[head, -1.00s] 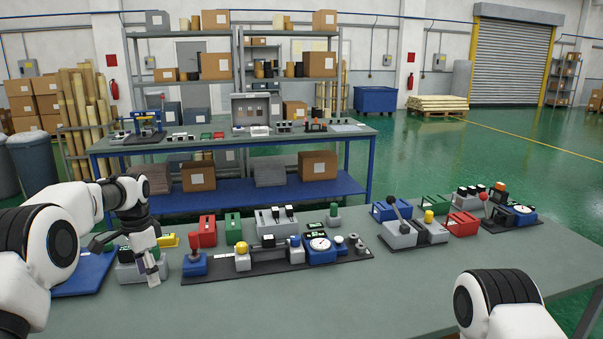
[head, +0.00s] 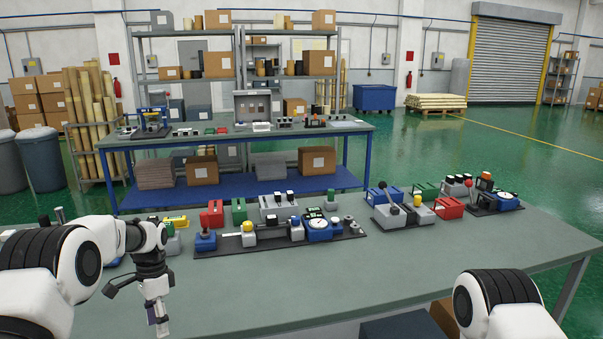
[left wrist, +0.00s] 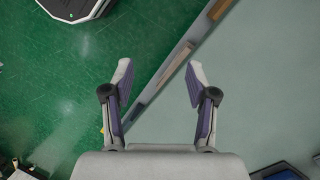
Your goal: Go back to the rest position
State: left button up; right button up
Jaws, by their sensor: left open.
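My left gripper (head: 158,315) hangs fingers-down near the front of the grey-green work table (head: 420,255), in the lower left of the head view. It is open and empty. In the left wrist view its two fingers (left wrist: 159,85) stand apart, with the table edge and green floor below them. Nothing is between the fingers. Of my right arm only a white and black link shows at the lower right; its gripper is out of view.
A row of coloured fixtures stands on the table: a blue gauge unit (head: 319,229), a red block (head: 212,213) and a green block (head: 239,211). The table's front half is clear. A second bench (head: 330,131) stands behind, with shelves and boxes. A cardboard box (head: 444,318) lies below the table edge.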

pick_arm(q)
jog(key=s+d+f+n+g, duration=0.1)
jog(key=s+d+f+g, duration=0.15)
jog(key=s+f, duration=0.7)
jog(key=s+d+f+g, duration=0.1)
jog(key=s+d+f, duration=0.2)
jog(key=s+f, duration=0.7)
jog(key=s+d+f+n+t, duration=0.1)
jog(key=s+d+n, duration=0.15)
jog(key=s, duration=0.95)
jog(key=s+d+n+t, duration=0.1)
jog(key=s+n+t, duration=0.15)
jog(key=s, duration=0.95)
jog(key=w+n+t, duration=0.2)
jog(key=w+n, duration=0.1)
jog(key=w, duration=0.1)
jog(key=shift+w+a+n+t, duration=0.1)
jog(key=shift+a+n+t, duration=0.25)
jog(key=shift+n+t, duration=0.05)
